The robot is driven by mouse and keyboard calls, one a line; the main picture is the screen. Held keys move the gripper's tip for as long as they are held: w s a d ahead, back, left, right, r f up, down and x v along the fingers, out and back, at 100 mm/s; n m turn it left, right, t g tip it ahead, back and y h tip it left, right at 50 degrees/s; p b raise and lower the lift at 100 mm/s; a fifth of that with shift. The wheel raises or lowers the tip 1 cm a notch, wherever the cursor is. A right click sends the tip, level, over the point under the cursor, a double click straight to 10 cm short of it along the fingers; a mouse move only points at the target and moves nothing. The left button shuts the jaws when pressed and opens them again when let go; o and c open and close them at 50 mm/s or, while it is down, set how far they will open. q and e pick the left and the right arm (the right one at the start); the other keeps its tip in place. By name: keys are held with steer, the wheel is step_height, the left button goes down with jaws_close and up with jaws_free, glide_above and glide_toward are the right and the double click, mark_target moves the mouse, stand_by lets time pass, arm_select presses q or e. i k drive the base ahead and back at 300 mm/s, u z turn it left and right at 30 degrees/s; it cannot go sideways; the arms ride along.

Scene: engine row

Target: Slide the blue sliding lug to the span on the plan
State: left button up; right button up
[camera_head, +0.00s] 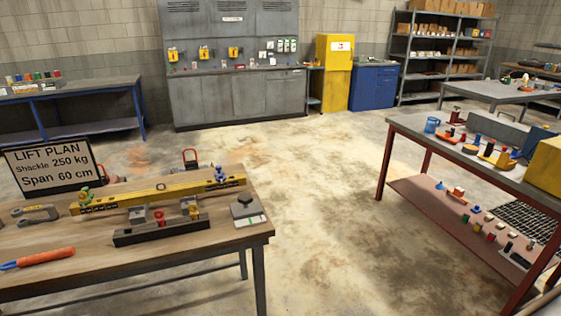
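The blue sliding lug (219,174) sits on top of the yellow spreader beam (155,194), near its right end. Marks on the beam are too small to read. Neither of my grippers is in view.
On the wooden table (225,248) lie an orange-handled tool (46,257), a grey metal piece (36,214) and a small box with a dark knob (246,210). Open floor (325,225) separates this table from the right workbench (405,128).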

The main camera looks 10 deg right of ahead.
mark_target(220, 174)
steer(key=z, duration=0.5)
steer(key=i, duration=0.9)
steer(key=u, duration=0.5)
steer(key=i, duration=0.75)
steer(key=u, duration=0.7)
